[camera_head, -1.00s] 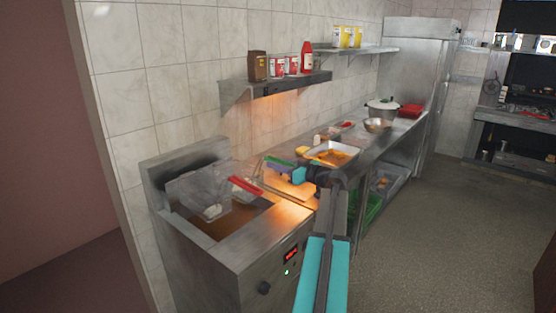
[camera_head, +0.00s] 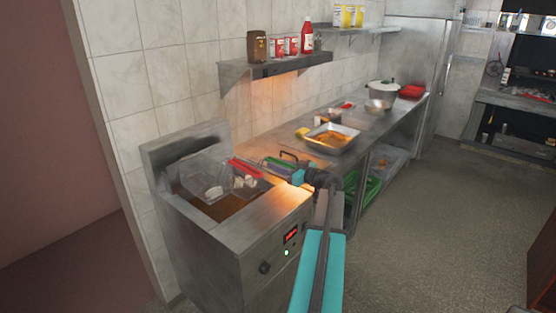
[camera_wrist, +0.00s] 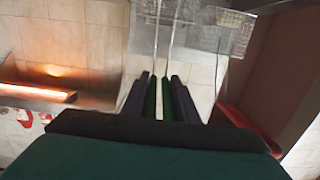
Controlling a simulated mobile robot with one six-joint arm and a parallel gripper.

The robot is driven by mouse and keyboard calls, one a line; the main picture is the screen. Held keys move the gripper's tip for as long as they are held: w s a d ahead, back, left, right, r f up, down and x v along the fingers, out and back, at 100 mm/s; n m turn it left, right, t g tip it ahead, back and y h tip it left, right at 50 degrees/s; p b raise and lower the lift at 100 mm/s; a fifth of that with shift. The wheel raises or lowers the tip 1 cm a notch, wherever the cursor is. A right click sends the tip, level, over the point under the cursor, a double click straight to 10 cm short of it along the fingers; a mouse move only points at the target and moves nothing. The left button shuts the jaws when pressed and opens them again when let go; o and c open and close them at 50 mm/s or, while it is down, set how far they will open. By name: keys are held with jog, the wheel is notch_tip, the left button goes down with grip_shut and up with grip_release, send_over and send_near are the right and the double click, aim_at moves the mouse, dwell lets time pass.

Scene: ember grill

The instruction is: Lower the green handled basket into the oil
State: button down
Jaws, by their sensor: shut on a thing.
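My gripper (camera_head: 293,174) is shut on the green handle (camera_head: 272,166) of a wire basket. In the wrist view the green handle (camera_wrist: 160,100) lies between the two dark fingers, and its wires run up to the mesh (camera_wrist: 190,35). In the head view the green handled basket (camera_head: 245,187), with white pieces in it, appears above the right part of the fryer. I cannot tell how high it is over the brown oil (camera_head: 218,209). A second basket (camera_head: 203,186) with a red handle (camera_head: 245,170) is at the fryer's left.
The steel fryer (camera_head: 240,232) has a raised back panel. A counter to its right holds a tray (camera_head: 331,137) and a metal bowl (camera_head: 377,105). A wall shelf (camera_head: 276,67) with cans and a red bottle hangs above. The floor (camera_head: 430,220) at right is clear.

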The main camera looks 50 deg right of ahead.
notch_tip(320, 180, down, 12)
jog(key=b, duration=1.3)
jog(key=shift+f, duration=0.1)
jog(key=shift+f+b, duration=0.7)
jog(key=shift+b, duration=0.75)
dwell(0.8)
jog(key=c, duration=1.3)
grip_release()
jog(key=shift+f, duration=0.1)
jog(key=shift+s, duration=0.1)
jog(key=s+a+b, duration=0.1)
jog(key=s+b, duration=0.1)
jog(key=s, duration=1.1)
jog(key=shift+s+r+b, duration=0.3)
jog(key=shift+r, duration=0.15)
